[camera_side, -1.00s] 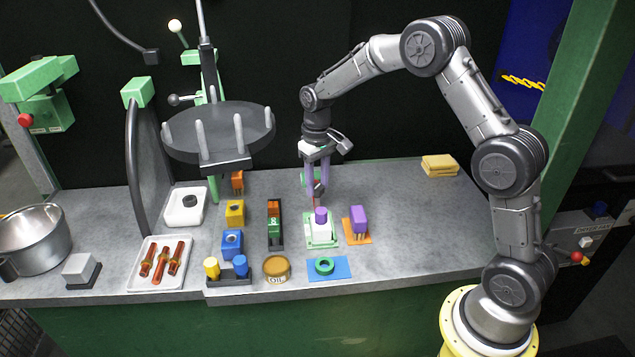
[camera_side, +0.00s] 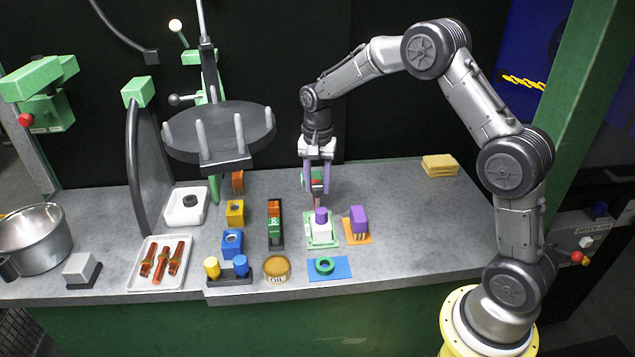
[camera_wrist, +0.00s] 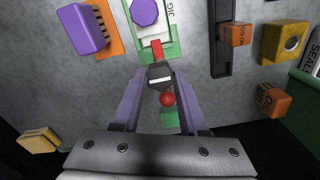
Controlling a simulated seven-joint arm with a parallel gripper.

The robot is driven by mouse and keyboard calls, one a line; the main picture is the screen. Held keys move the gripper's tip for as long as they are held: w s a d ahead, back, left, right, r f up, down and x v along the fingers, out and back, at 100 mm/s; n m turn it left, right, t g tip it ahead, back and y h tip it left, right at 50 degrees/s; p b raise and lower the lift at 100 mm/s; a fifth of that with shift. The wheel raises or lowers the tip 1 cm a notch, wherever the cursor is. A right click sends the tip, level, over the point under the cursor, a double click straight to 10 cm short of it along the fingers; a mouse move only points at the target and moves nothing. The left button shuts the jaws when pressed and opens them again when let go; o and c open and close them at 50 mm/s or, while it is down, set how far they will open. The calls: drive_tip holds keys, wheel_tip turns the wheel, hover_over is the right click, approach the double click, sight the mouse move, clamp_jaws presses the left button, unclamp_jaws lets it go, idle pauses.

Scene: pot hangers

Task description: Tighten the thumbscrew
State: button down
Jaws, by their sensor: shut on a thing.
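My gripper (camera_side: 317,187) points down at the back of the green-and-white jig (camera_side: 320,236). In the wrist view its purple fingers (camera_wrist: 160,78) are closed on a small dark piece with a pale stripe, which appears to be the thumbscrew (camera_wrist: 160,72). A red bar (camera_wrist: 156,48) runs from this piece toward the jig, and a red ball (camera_wrist: 167,98) shows between the fingers. The jig holds a white block with a purple knob (camera_side: 321,215) on top. The screw's thread is hidden.
A purple block (camera_side: 358,219) on an orange pad stands right of the jig. A black rack (camera_side: 275,240) with small blocks stands to its left. A green ring (camera_side: 324,266) lies on a blue pad in front. The bench is clear toward the yellow sponges (camera_side: 439,166).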

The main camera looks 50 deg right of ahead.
sight(317, 187)
drive_tip(key=shift+r+m, duration=0.1)
drive_tip(key=shift+m, duration=0.8)
drive_tip(key=shift+c, duration=2.2)
unclamp_jaws()
wheel_tip(317, 187, up, 14)
